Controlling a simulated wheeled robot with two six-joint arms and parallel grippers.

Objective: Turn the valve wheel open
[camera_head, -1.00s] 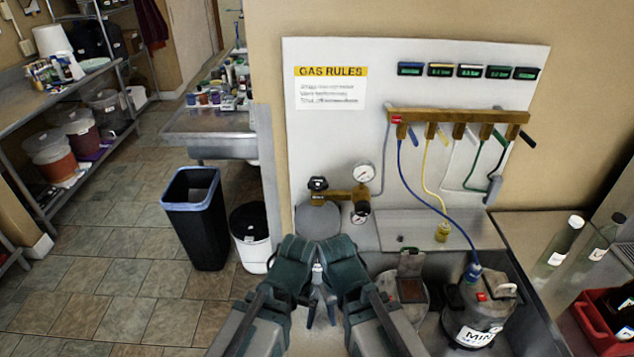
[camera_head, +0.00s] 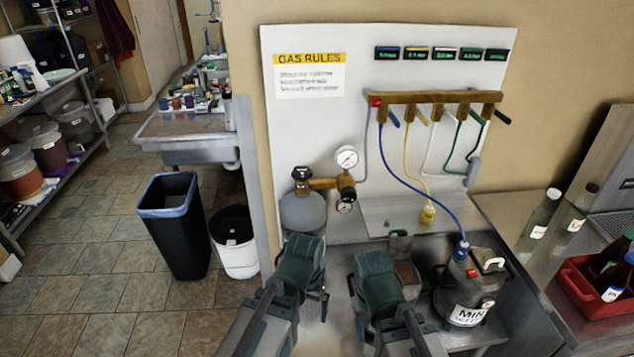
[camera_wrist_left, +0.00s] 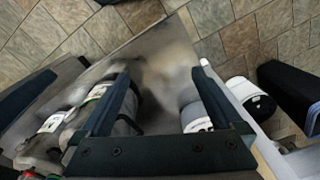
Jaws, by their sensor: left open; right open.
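The valve wheel is a small black knob (camera_head: 301,174) on top of a grey gas cylinder (camera_head: 303,212), beside a brass regulator (camera_head: 325,184) with round gauges. The cylinder stands against the white wall panel. My left gripper (camera_head: 303,290) is open, in front of and below the cylinder, apart from the wheel. My right gripper (camera_head: 378,300) is open, to the right of the left one, over the counter by a metal keg. Both look empty.
A brass manifold (camera_head: 435,97) with coloured hoses hangs on the panel. A keg (camera_head: 468,285) stands at the right, with bottles (camera_head: 540,218) and a red crate (camera_head: 590,292) beyond. Black (camera_head: 178,230) and white (camera_head: 234,245) bins stand on the floor left.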

